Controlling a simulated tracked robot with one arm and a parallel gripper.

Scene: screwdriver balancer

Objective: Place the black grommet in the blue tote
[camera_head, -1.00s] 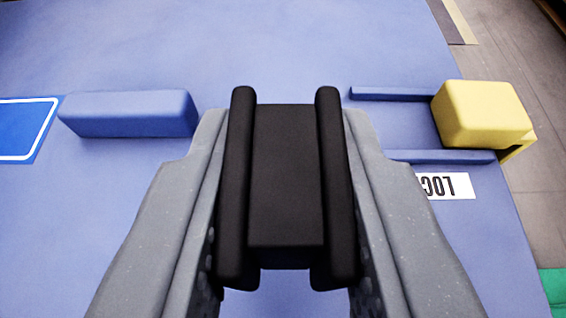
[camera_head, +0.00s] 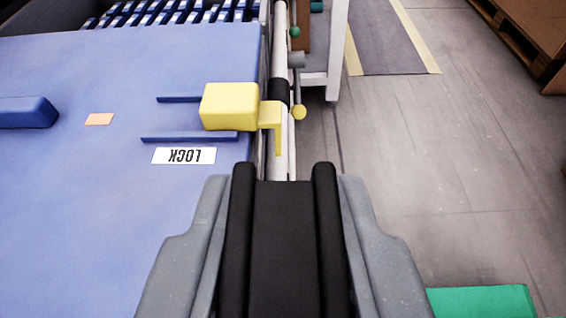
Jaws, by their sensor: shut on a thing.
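My gripper (camera_head: 284,175) is shut on a black block-shaped piece, which I take for the black grommet (camera_head: 284,245). The piece sits between the two dark finger pads, at the bottom middle of the view. Its lower end runs out of the picture. The gripper and piece appear over the right edge of the blue bench top. I cannot make out a blue tote in this view.
A blue block (camera_head: 25,112) lies at left. A green object (camera_head: 482,301) is at lower right. Grey floor (camera_head: 430,180) is open at right.

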